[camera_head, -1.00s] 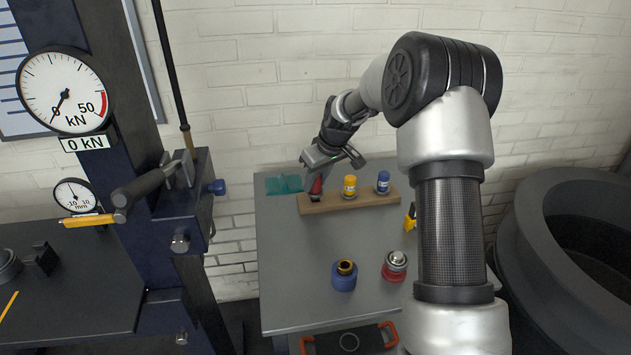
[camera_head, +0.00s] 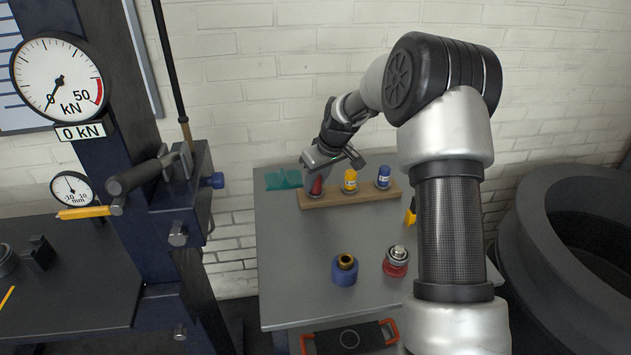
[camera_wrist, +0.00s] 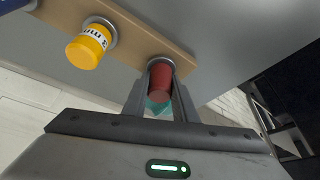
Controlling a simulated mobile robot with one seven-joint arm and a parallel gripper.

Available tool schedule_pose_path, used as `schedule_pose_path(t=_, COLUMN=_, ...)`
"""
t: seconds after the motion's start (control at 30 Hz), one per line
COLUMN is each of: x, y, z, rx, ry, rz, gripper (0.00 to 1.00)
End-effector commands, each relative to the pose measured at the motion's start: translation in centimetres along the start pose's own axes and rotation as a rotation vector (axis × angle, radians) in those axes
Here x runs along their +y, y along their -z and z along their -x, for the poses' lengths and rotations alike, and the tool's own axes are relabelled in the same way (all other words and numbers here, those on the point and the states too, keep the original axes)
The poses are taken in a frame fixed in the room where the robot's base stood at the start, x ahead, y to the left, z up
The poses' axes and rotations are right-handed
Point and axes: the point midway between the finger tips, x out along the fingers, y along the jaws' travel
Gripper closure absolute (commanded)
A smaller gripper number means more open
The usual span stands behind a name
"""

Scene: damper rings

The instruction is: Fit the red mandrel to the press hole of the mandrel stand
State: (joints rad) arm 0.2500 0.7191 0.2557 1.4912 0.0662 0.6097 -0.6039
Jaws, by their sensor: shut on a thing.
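The red mandrel (camera_head: 316,187) stands at the left end of the wooden mandrel stand (camera_head: 332,200). My gripper (camera_head: 317,180) is shut on it from above. In the wrist view the red mandrel (camera_wrist: 160,80) sits between the two fingers, and its lower end meets a grey ring on the stand (camera_wrist: 135,37). It looks about in line with that ring. How deep it sits in the hole cannot be told. The yellow mandrel (camera_head: 350,181) and the blue mandrel (camera_head: 383,177) stand upright in the stand, to the right of the red one.
A teal tray (camera_head: 284,180) lies behind the stand's left end. A blue ring part (camera_head: 344,272) and a red ring part (camera_head: 396,262) stand nearer on the grey table (camera_head: 290,250). A press (camera_head: 170,200) rises at left. The table's middle is clear.

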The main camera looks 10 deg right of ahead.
Motion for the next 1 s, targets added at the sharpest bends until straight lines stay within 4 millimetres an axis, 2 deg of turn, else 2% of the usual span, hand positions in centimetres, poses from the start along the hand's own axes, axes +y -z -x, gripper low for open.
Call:
schedule_pose_path(t=0.63, x=0.03, y=-0.14, z=-0.52, rx=0.002, ry=-0.001, rz=0.0, gripper=1.0)
schedule_pose_path(t=0.67, x=0.03, y=-0.12, z=-0.47, rx=0.002, ry=-0.001, rz=0.0, gripper=0.7)
schedule_pose_path(t=0.77, x=-0.01, y=-0.16, z=-0.5, rx=0.001, ry=0.0, rz=0.0, gripper=0.53)
schedule_pose_path(t=1.0, x=-0.06, y=-0.33, z=-0.64, rx=-0.002, ry=0.002, rz=0.0, gripper=0.53)
